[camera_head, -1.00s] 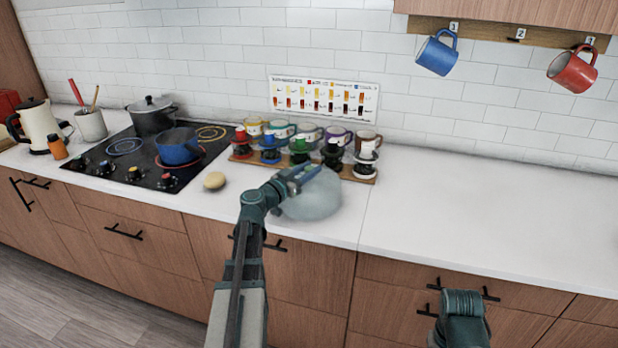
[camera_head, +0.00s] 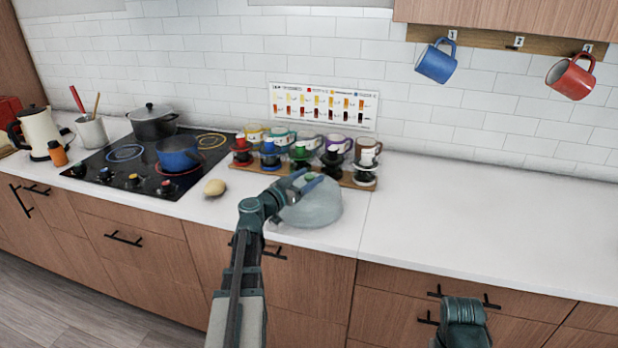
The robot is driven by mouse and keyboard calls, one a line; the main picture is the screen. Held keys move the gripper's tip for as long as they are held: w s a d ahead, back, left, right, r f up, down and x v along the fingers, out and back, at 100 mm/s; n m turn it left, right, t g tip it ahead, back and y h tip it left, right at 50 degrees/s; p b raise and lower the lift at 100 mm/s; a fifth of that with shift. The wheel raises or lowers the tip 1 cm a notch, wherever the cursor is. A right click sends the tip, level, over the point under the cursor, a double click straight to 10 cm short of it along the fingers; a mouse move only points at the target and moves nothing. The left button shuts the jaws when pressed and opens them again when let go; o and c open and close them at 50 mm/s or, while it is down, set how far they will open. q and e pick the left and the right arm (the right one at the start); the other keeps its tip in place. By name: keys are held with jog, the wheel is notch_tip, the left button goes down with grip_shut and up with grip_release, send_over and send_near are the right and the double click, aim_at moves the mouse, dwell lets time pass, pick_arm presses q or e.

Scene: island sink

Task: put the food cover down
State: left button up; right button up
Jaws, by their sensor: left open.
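The food cover (camera_head: 318,209) is a translucent grey dome with a small green knob (camera_head: 309,177) on top. It rests on the white counter near the front edge, in front of the wooden rack. My left gripper (camera_head: 306,185) is open at the top of the cover, with its fingers about the knob. I cannot tell whether the fingers touch the knob. My right arm shows only in part at the lower right, and its gripper is out of view.
A wooden rack (camera_head: 365,184) with several coloured drippers and mugs stands just behind the cover. A yellowish round item (camera_head: 214,188) lies to the left, beside the cooktop (camera_head: 130,189) with a blue pot (camera_head: 178,155). The counter on the right (camera_head: 480,215) is clear.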

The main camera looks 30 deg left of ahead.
pick_arm(q)
jog(key=s+a, duration=0.1)
jog(key=s, duration=1)
jog(key=shift+s+a, duration=0.25)
jog(key=shift+a, duration=0.15)
